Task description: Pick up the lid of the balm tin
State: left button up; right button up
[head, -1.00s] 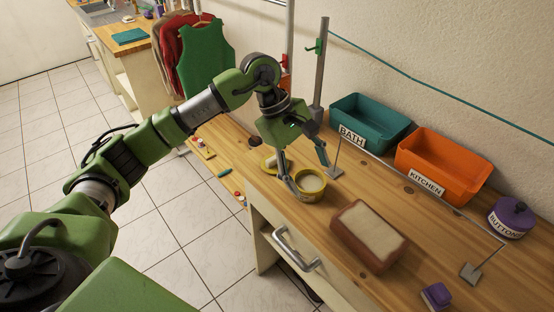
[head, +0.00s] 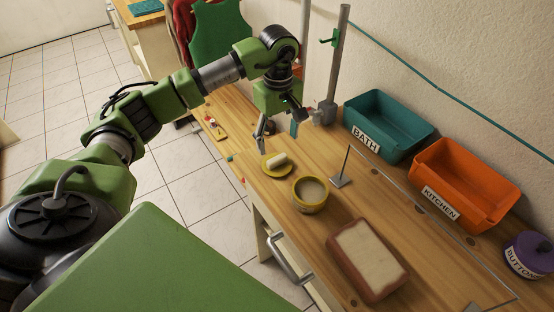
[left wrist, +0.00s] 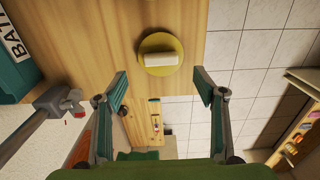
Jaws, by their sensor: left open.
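The balm tin's lid (head: 264,168) is a flat yellow disc lying on the wooden worktop near its front edge. A pale cylindrical piece (head: 278,159) lies across its top. The lid also shows in the left wrist view (left wrist: 149,44), at the upper middle, with the pale piece (left wrist: 162,60) on it. The open balm tin (head: 310,204), yellow with a pale filling, stands apart, nearer me and to the right. My left gripper (head: 277,137) is open and empty, just beyond the lid in the head view. Its fingers (left wrist: 159,88) are spread wide in the left wrist view, not touching the lid. My right gripper is out of view.
A brown block with a pale top (head: 367,259) lies nearer me. A teal BATH bin (head: 409,142) and an orange KITCHEN bin (head: 489,196) stand along the wall. A thin rail on a post (head: 341,180) runs before them. A grey pole (head: 338,60) stands close to my gripper.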

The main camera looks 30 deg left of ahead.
aim_at(277, 158)
pick_arm(q)
jog(key=shift+w+f, duration=0.1)
jog(key=shift+f, duration=0.5)
jog(key=shift+w+f, duration=0.1)
jog(key=shift+f, duration=0.25)
jog(key=shift+s+f+p, duration=0.25)
jog(key=shift+f+p, duration=0.7)
jog(key=shift+p, duration=0.1)
notch_tip(277, 158, down, 2)
jog(key=shift+a+f+p, duration=0.1)
jog(key=shift+f+p, duration=0.1)
jog(key=shift+p, duration=0.3)
jog(key=shift+f, duration=0.5)
jog(key=c, duration=1.2)
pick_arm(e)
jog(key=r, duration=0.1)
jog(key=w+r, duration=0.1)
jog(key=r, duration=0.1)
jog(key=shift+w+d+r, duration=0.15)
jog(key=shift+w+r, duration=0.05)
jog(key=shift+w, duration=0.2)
